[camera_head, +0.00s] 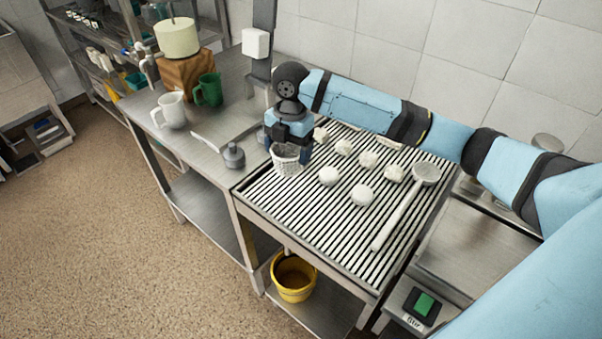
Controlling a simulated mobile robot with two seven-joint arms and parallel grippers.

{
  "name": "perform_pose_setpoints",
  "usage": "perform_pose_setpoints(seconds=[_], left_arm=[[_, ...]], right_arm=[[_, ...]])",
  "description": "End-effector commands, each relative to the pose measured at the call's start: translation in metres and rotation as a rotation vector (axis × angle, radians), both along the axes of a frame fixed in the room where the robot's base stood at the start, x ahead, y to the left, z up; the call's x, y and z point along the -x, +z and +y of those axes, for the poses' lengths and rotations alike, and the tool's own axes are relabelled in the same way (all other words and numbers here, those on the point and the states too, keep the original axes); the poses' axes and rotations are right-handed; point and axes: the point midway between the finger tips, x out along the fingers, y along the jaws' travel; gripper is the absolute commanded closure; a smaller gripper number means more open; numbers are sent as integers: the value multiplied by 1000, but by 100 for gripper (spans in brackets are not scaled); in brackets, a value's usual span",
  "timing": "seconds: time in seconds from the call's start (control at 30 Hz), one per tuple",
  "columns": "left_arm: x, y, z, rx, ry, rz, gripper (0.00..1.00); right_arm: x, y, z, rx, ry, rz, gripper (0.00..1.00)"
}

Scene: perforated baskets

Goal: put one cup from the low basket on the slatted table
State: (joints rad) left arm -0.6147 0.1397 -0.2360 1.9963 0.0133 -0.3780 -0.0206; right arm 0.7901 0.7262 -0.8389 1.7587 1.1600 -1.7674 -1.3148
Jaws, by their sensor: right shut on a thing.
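My right gripper (290,137) points down over the back left corner of the slatted table (330,239). It is shut on a small pale, speckled cup (287,160), which is upright below the fingers. I cannot tell whether the cup's bottom touches the slats. The fingertips are partly hidden. A white mug (171,110) and a green mug (209,90) stand on the steel table to the left. I cannot make out a low basket for certain. My left gripper is not in view.
Several white lumps (362,195) and a long-handled ladle (399,213) lie on the slats. The front left slats are clear. A grey pot-like item (234,157) sits on the steel table (202,150). A yellow bucket (293,280) stands on the low shelf.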

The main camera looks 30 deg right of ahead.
Motion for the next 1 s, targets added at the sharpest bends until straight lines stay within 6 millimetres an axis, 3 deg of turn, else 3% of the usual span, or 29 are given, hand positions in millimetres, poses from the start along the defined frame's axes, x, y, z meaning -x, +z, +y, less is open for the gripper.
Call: perform_pose_setpoints(seconds=[0.1, 0.3, 0.57, 0.8, 1.0], left_arm=[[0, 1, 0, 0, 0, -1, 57], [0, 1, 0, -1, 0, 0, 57], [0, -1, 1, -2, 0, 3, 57], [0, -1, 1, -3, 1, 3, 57], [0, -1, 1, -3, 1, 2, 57]], right_arm=[[1, -34, 0, 0, -2, 4, 41], [1, -74, 1, -2, 0, 1, 40], [0, -94, 0, 0, -1, 0, 41], [0, -127, 0, 0, -2, -1, 41], [0, -129, 0, 0, -1, -2, 41]])
